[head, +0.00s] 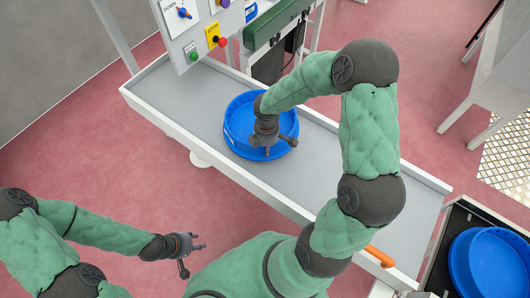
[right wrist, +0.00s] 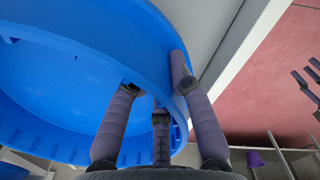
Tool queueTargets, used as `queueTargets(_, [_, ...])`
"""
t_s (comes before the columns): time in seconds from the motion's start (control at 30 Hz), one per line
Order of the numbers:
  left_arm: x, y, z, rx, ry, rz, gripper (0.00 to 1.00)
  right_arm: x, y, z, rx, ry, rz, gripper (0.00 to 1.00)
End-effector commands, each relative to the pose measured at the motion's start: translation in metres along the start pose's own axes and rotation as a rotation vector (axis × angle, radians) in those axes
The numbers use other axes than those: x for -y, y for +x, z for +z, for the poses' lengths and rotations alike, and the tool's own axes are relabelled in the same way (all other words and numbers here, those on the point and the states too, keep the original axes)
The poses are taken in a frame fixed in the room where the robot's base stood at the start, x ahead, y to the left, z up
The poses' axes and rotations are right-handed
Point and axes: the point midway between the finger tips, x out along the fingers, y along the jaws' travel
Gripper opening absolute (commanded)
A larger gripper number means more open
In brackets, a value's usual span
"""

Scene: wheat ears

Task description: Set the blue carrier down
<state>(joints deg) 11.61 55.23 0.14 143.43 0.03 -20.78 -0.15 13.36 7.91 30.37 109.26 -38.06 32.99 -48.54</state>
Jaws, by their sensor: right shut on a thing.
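The blue carrier (head: 233,128), a round shallow pan with a raised rim, is in the grey trough of the long white-edged bench (head: 185,92). In the head view I cannot tell whether it rests on the trough floor or is slightly above it. My right gripper (head: 268,149) is shut on its near rim. In the right wrist view the fingers (right wrist: 160,105) straddle the wall of the blue carrier (right wrist: 70,75), which fills the left and top. My left gripper (head: 194,250) is open and empty, away from the bench, over the red floor.
A control panel (head: 193,35) with buttons and a green machine (head: 275,25) stand at the bench's far side. More blue pans (head: 495,262) sit in a dark crate at lower right. An orange handle (head: 380,255) is near the bench's right end.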

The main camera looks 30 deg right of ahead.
Motion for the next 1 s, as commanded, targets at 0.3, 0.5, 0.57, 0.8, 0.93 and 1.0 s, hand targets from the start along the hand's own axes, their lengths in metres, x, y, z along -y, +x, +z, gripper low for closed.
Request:
queueTargets(0.3, [0.006, 0.016, -0.001, 0.0, 0.0, 0.0, 0.4, -0.009, 0.029, -0.004, -0.002, 0.0, 0.005, 0.0])
queueTargets(0.5, [0.007, 0.02, -0.001, 0.0, 0.0, 0.0, 0.4, -0.009, 0.039, -0.004, -0.002, 0.001, 0.007, 0.0])
queueTargets(0.57, [0.007, 0.019, -0.001, 0.0, 0.0, 0.0, 0.4, -0.009, 0.038, -0.004, -0.002, 0.001, 0.007, 0.0])
queueTargets(0.8, [0.007, 0.021, -0.001, 0.0, 0.0, 0.0, 0.4, -0.009, 0.04, -0.004, -0.002, 0.001, 0.007, 0.0])
queueTargets(0.93, [0.007, 0.021, -0.001, 0.0, 0.0, 0.0, 0.4, -0.007, 0.042, -0.004, 0.0, 0.0, 0.0, 0.46])
queueTargets(1.0, [0.007, 0.021, -0.001, 0.0, 0.0, 0.0, 0.4, -0.007, 0.042, -0.004, 0.0, 0.0, 0.0, 0.46])
